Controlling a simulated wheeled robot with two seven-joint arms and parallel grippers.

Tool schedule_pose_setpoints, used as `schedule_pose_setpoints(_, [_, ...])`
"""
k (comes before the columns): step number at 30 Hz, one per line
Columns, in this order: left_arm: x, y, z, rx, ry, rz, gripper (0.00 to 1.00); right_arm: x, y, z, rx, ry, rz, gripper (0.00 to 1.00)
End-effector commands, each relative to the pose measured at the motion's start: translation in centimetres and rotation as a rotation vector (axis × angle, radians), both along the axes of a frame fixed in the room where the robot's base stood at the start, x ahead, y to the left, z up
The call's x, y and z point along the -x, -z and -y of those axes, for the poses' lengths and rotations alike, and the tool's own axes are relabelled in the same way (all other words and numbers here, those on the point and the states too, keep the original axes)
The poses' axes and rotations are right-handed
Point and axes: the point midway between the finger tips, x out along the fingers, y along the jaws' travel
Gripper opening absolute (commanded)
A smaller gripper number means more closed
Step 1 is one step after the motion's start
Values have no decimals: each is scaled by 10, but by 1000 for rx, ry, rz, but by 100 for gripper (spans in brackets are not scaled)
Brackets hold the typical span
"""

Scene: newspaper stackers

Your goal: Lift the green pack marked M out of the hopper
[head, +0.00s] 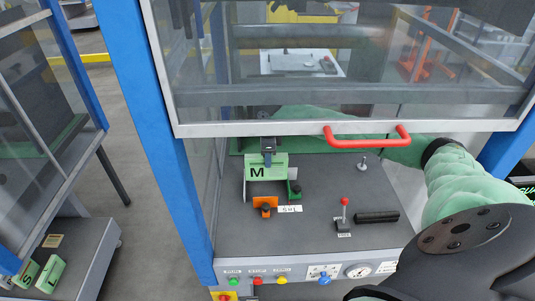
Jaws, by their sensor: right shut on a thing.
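The green pack marked M (258,172) is inside the machine, at the hopper (251,191) with its thin grey walls. My right arm reaches in from the right, under the raised glass guard. My right gripper (268,155) points down from above and is shut on the pack's top. The letter M faces me and the pack looks upright. The pack's lower edge is close to the hopper walls; I cannot tell whether it touches the hopper floor. My left gripper is not in view.
The glass guard with a red handle (366,137) hangs above the deck. An orange clamp (265,204), a green clamp (293,190) and a red-knobbed lever (345,208) stand on the deck. Blue posts flank the opening. Packs marked S (26,274) and L (49,274) lie at lower left.

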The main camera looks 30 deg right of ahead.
Motion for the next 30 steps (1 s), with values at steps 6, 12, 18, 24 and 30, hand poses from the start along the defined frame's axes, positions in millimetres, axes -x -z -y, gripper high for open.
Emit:
schedule_pose_setpoints(6, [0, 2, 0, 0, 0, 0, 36, 15, -2, -9, 1, -2, 1, 0])
schedule_pose_setpoints(12, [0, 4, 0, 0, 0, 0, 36, 29, -3, -17, 1, -1, 0, 0])
schedule_pose_setpoints(18, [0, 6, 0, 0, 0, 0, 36, 42, -4, -24, 3, 0, 1, 0])
schedule_pose_setpoints(24, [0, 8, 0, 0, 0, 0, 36, 56, -6, -31, 4, 1, 1, 0])
schedule_pose_setpoints(30, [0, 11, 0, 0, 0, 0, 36, 70, -7, -39, 5, 0, 0, 0])
